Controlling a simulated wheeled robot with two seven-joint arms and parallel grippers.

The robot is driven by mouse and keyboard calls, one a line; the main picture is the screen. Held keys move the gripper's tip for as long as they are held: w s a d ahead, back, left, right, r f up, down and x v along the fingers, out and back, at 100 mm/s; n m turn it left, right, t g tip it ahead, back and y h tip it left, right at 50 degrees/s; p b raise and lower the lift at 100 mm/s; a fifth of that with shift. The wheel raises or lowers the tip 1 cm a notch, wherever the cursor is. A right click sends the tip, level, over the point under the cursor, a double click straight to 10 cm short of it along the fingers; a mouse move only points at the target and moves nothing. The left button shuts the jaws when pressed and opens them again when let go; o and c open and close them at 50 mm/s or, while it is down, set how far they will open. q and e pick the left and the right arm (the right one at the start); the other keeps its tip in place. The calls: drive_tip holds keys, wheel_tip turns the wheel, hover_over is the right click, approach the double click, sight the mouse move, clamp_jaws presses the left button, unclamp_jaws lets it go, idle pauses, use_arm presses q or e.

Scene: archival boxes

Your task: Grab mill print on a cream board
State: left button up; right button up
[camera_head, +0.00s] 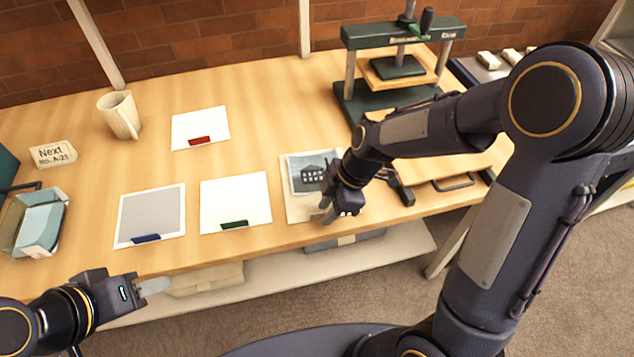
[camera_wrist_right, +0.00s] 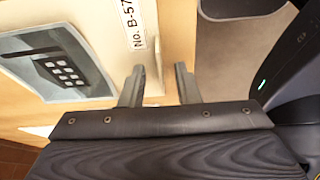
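The mill print (camera_head: 308,174) is a grey picture of a dark building on a cream board (camera_head: 296,210), lying near the table's front edge. In the right wrist view the print (camera_wrist_right: 62,66) is at the left, and the board carries a "NO. B-57" label (camera_wrist_right: 132,22). My right gripper (camera_head: 328,213) is at the board's front right part and hides some of it.
A mug (camera_head: 120,115), a sign (camera_head: 53,153) and a tray (camera_head: 35,222) are at the left.

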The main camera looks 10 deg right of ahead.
drive_tip(key=shift+c, duration=0.3)
clamp_jaws()
drive_tip(key=shift+r, duration=0.1)
